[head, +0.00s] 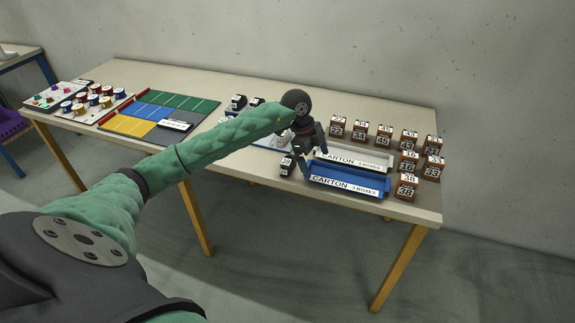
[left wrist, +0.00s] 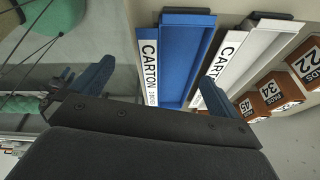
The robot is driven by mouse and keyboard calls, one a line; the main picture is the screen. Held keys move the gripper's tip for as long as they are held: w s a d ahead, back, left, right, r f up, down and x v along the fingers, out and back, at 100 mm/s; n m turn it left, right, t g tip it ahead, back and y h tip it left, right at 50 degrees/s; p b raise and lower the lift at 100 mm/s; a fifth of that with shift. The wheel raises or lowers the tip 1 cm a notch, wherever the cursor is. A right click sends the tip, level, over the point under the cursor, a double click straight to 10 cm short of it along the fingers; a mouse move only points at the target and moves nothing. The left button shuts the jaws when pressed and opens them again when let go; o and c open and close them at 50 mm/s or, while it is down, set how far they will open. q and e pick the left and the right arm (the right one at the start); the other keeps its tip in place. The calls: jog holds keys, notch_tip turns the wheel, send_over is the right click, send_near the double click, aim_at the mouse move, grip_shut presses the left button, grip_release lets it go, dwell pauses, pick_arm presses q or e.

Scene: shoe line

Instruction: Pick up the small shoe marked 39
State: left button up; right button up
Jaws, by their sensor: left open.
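More small dark shoes (head: 238,102) stand farther back, partly hidden by my left arm.
A blue carton tray (head: 346,187) and a white carton tray (head: 367,157) lie right of the gripper. Several brown numbered boxes (head: 405,190) stand beyond them. A coloured mat (head: 182,103) and spools (head: 80,109) are at the left. The table's front strip is bare.

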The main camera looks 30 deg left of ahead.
aim_at(287, 157)
pick_arm(q)
jog(key=a+r+n+y, duration=0.1)
jog(key=a, duration=0.2)
jog(key=a+r+n+y, duration=0.1)
jog(key=a, duration=0.2)
jog(key=a+g+y, duration=0.1)
jog(key=a, duration=0.3)
jog(key=shift+w+r+n+y, duration=0.2)
jog(key=shift+r+n+y, duration=0.2)
jog(key=shift+a+f+p, duration=0.15)
jog(key=shift+f+p, duration=0.35)
jog(key=shift+f, duration=0.8)
notch_tip(287, 157, down, 4)
jog(key=shift+s+f+p, duration=0.1)
jog(key=shift+s+p, duration=0.05)
jog(key=shift+p, duration=1.05)
jog(key=shift+f, duration=0.45)
pick_arm(e)
jog(key=s+d+f, duration=0.1)
jog(key=s+f, duration=0.2)
jog(key=f, duration=1.2)
jog(key=shift+f, duration=0.15)
jog(key=shift+d, duration=0.1)
pick_arm(q)
jog(key=c, duration=0.7)
